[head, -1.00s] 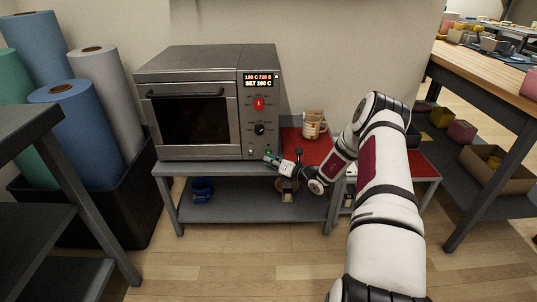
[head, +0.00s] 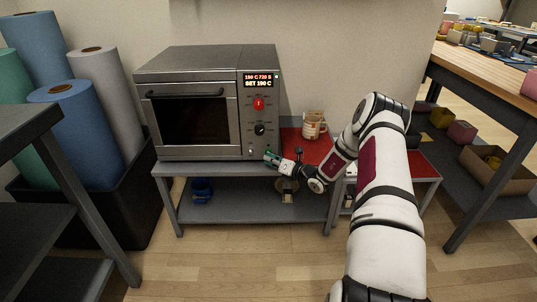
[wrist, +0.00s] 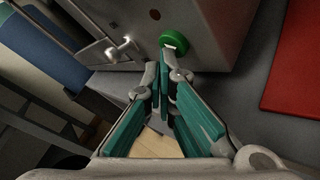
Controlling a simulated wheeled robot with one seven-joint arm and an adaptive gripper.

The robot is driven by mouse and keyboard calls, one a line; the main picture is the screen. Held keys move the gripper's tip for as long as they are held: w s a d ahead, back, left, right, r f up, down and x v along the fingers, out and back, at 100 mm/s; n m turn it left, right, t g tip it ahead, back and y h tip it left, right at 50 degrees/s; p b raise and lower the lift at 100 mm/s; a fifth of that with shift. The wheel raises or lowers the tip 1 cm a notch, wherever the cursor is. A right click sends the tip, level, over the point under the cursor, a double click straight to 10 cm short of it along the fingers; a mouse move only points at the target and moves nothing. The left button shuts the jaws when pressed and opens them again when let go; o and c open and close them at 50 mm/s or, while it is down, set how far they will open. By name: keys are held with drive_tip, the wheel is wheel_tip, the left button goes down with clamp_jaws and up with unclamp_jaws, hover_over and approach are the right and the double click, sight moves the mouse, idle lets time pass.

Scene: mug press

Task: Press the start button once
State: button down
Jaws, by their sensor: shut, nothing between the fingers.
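The grey press oven (head: 195,105) stands on a bench, with its door shut and a lit display (head: 257,80) reading about 190 C 720 S and SET 190 C. In the wrist view, a round green button (wrist: 174,37) sits on the oven's front panel. My gripper (wrist: 165,68) is shut and empty, its teal fingers pointing at the panel. Its tips appear just below the button; I cannot tell whether they touch it. In the head view my gripper (head: 268,156) is at the panel's lower right corner and hides the button.
A red knob (head: 258,104) and a black knob (head: 260,129) are on the panel above my gripper. A mug (head: 313,125) stands on a red mat (head: 325,147) to the right. The oven's door handle (wrist: 122,46) shows in the wrist view. The bench's lower shelf holds a blue object (head: 202,190).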

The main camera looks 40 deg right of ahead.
drive_tip(key=shift+w+d, duration=0.1)
drive_tip(key=shift+w, duration=0.05)
idle(0.3)
drive_tip(key=shift+s+a+p, duration=0.5)
drive_tip(key=shift+s, duration=0.25)
drive_tip(key=shift+s+a+p, duration=0.7)
drive_tip(key=shift+s+p, duration=0.05)
drive_tip(key=shift+s, duration=0.3)
drive_tip(key=shift+s+a+p, duration=0.7)
drive_tip(key=shift+s, duration=0.35)
